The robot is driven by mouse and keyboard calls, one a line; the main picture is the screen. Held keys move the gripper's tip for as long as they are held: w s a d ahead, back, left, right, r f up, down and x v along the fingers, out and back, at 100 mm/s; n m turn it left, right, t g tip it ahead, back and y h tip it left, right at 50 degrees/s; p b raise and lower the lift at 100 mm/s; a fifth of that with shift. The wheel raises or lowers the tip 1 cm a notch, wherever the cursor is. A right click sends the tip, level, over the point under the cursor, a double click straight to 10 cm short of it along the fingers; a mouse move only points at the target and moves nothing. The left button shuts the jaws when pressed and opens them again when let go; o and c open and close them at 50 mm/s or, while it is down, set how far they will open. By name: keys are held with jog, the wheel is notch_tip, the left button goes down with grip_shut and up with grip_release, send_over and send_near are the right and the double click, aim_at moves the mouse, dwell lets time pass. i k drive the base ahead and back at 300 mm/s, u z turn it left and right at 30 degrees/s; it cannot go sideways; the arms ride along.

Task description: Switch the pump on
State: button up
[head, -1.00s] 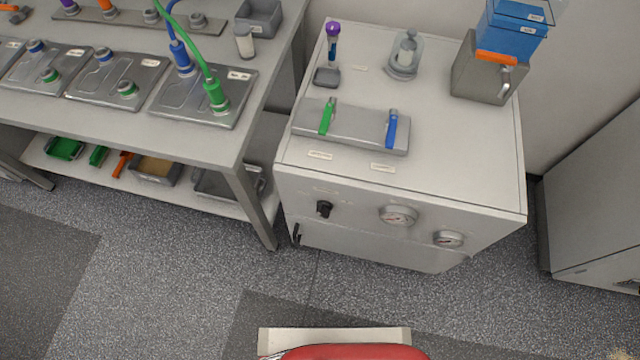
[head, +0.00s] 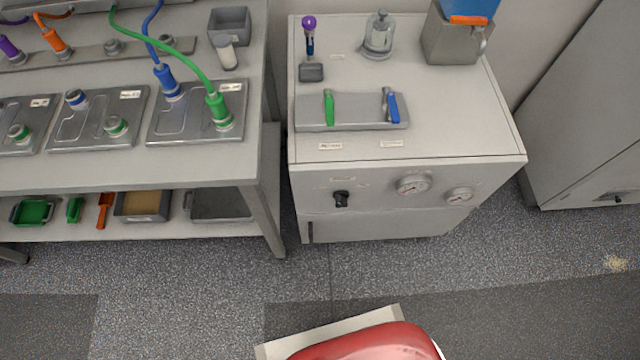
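The pump is not clearly labelled in a way I can read. A grey-white cabinet (head: 450,128) stands at the centre right and carries a black rotary knob (head: 341,198) at the left of its front face. Two round gauges, a left one (head: 412,185) and a right one (head: 459,196), sit to the right of the knob. On the cabinet top, a grey block bears a green lever (head: 329,107) and a blue lever (head: 391,105). The small labels are too blurred to read. My gripper is not in view.
A workbench (head: 200,172) stands left of the cabinet, with metal plates and green and blue cables on top and trays below. A jar (head: 379,36) and a metal container (head: 455,42) stand on the cabinet. A grey cabinet (head: 590,110) stands at right.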

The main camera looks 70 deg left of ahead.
aim_at(341, 196)
jog(key=k, duration=1.6)
jog(key=u, duration=1.85)
jog(key=i, duration=1)
jog(key=u, duration=0.05)
